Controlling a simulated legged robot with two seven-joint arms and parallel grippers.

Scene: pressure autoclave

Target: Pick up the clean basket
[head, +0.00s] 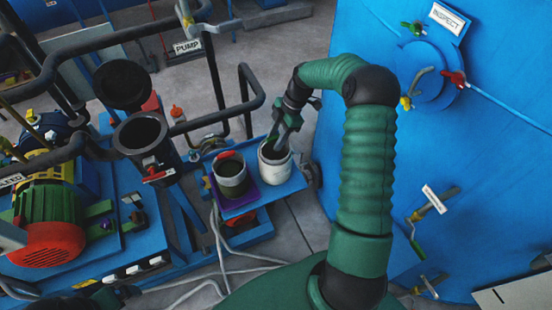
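Two round, open-topped containers stand side by side on a small blue shelf. The right one is a whitish basket (275,172) with a dark inside. The left one is a greyer basket (232,184) with a red part at its rim, on a purple mat (238,203). No label shows which is the clean one. My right gripper (273,150) points down at the whitish basket, with its tips at or inside the far rim. Its fingers are small and dark, so whether they grip the wall cannot be told. My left gripper is out of view.
A large blue vessel (460,120) with valves fills the right side. Black pipes (120,38), a dark funnel-like cup (140,132) and a green-and-red motor (50,215) crowd the left. White cables (215,270) lie below the blue shelf (282,188).

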